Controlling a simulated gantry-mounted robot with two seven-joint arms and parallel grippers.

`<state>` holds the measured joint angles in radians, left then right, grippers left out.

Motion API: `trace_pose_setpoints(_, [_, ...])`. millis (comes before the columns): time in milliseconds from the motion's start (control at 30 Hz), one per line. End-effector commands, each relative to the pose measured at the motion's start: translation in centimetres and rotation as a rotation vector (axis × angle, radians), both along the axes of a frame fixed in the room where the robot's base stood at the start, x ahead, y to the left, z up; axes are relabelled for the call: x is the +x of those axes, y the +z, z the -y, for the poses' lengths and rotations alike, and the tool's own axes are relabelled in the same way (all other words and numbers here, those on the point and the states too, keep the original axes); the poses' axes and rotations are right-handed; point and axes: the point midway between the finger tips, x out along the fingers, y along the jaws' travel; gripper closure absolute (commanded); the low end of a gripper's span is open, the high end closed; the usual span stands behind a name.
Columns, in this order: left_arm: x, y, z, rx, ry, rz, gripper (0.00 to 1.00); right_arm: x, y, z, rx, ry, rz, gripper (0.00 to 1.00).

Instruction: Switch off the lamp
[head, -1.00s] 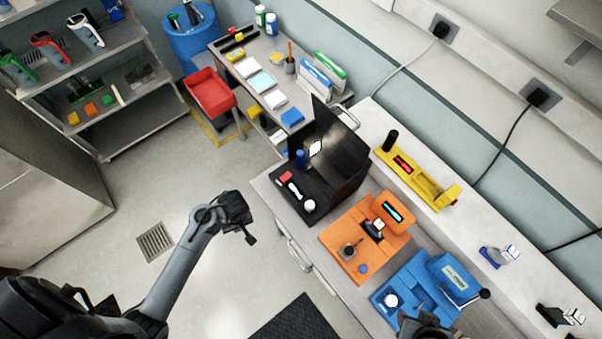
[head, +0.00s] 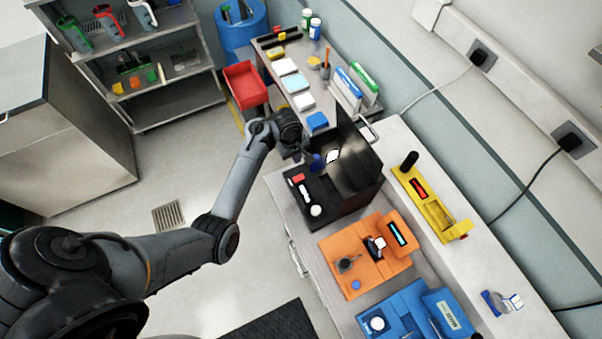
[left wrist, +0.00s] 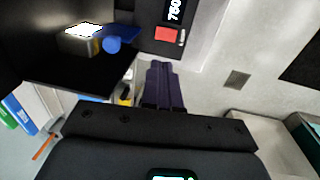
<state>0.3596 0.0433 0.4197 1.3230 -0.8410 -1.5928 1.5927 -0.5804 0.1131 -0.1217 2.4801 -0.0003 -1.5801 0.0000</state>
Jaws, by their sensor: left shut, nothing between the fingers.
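My left gripper (head: 309,153) is at the module's left side, close to a blue part (head: 316,161); contact cannot be told. In the left wrist view, its fingers (left wrist: 166,84) are shut and empty, pointing toward the module's base, with the red switch (left wrist: 167,34) just beyond the tips. The glowing block (left wrist: 84,32) and blue part (left wrist: 111,44) lie left.
A side table with boxes and a red bin (head: 245,85) is behind the arm. The floor at left is clear.

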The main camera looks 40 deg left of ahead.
Motion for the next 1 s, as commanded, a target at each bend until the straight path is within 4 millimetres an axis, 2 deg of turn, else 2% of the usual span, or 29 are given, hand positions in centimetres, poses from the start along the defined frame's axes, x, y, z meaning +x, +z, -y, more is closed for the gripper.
trace_pose_setpoints(267, [0.0,-0.2,0.0,0.0,0.0,-0.001,1.0,0.0,-0.1,0.1,-0.004,0.002,0.0,0.57])
trace_pose_setpoints(467, [0.1,-2.0,0.0,0.004,-0.001,-0.003,1.0,0.0,-0.5,0.3,-0.013,0.006,0.0,0.57])
trace_pose_setpoints(1000, [1.2,-11.2,0.4,0.002,0.0,-0.002,1.0,0.0,-2.8,0.2,-0.007,0.003,0.0,0.57])
